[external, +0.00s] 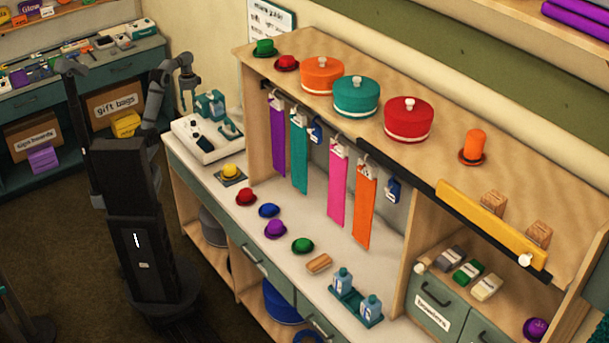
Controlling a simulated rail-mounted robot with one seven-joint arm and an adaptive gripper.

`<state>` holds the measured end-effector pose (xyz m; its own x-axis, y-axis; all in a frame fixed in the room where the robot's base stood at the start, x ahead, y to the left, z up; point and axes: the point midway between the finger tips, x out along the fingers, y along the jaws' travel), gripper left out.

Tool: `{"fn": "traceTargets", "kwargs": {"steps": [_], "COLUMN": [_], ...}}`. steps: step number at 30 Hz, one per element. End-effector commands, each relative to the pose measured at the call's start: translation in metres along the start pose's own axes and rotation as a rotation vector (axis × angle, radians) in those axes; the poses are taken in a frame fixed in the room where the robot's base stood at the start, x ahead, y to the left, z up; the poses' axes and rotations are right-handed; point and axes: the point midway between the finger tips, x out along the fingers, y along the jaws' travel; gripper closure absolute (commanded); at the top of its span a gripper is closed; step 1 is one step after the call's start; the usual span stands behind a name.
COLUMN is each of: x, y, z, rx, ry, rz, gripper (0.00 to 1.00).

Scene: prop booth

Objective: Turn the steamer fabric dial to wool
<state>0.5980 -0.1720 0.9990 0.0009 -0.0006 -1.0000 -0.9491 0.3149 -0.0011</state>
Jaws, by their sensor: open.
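A teal appliance (211,104), which looks like the steamer, stands at the back of a white tray (217,153) on the left end of the counter. Small dark and teal parts (230,128) lie on the tray. I cannot make out the fabric dial or its marks at this size. My gripper (190,98) appears to be at the end of my raised arm, just left of the teal appliance and above the tray's back left side. It looks empty and open, but its fingers are very small here. I cannot tell whether it touches the appliance.
A yellow hat on a dark mat (231,179) sits just right of the tray. Several small hats (275,229) line the counter. Hanging ribbons (338,180) and an upper shelf with hat boxes (408,118) stand behind. The floor (65,260) left of my base is clear.

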Motion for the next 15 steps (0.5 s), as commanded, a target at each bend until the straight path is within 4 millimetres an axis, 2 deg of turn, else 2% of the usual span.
{"fn": "traceTargets", "kwargs": {"steps": [3, 6, 15], "x": [-0.019, -0.029, -0.036], "y": [-0.001, -0.001, 0.0], "z": [0.0, 0.0, 0.0], "rx": [0.0, 0.0, 0.0], "ry": [0.0, 0.0, -0.001], "rz": [-0.003, -0.002, 0.001], "gripper": [0.57, 0.57, 0.57]}}
